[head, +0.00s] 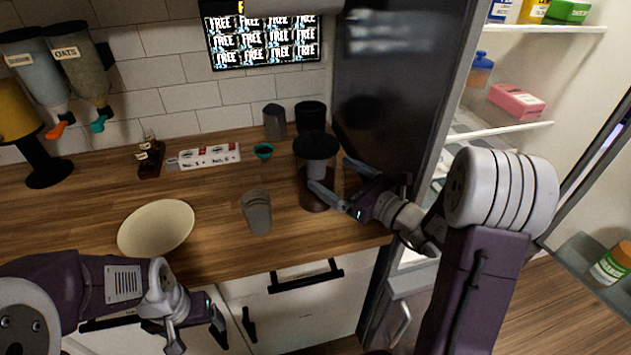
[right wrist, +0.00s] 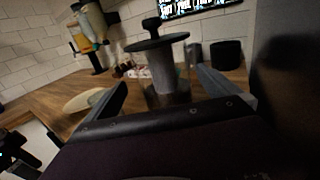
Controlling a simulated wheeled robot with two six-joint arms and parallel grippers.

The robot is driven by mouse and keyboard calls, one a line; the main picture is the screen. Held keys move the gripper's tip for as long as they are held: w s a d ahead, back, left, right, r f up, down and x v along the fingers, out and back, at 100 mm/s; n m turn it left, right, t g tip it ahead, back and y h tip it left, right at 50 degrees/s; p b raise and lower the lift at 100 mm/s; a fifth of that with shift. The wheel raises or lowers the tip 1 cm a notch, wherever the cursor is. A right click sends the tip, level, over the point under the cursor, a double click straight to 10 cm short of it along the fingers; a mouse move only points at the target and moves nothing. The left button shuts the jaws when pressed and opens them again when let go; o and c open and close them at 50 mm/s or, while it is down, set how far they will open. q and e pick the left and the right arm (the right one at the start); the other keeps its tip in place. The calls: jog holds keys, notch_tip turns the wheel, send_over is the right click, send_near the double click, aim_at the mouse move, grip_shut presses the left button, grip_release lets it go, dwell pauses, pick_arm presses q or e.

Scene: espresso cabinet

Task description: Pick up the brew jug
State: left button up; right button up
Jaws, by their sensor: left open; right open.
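The brew jug (head: 316,148) stands upright on the wooden counter, just left of the dark fridge side. It has a wide dark lid, a grey inner cylinder and a clear body with a brownish base. My right gripper (head: 329,174) is open, with one fingertip in front of the jug and the other at its right. In the right wrist view, the jug (right wrist: 168,75) stands upright between the open fingers (right wrist: 163,90); I cannot tell whether they touch it. My left gripper (head: 198,334) is open and empty, low in front of the counter.
A grey cup (head: 257,213) stands left of the jug, and a cream bowl (head: 156,228) sits farther left. A grey pitcher (head: 274,121) and black canister (head: 311,114) stand behind. A teal cup (head: 263,151) and power strip (head: 208,156) are near the wall. The open fridge (head: 520,75) is at right.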

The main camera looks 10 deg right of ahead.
aim_at(331, 171)
jog(key=x, duration=0.4)
jog(key=shift+w+p, duration=0.3)
jog(key=shift+p, duration=0.05)
jog(key=shift+w+a, duration=0.1)
jog(key=shift+w, duration=0.15)
jog(key=shift+s, duration=0.15)
jog(key=c, duration=1.9)
jog(key=shift+r, duration=0.1)
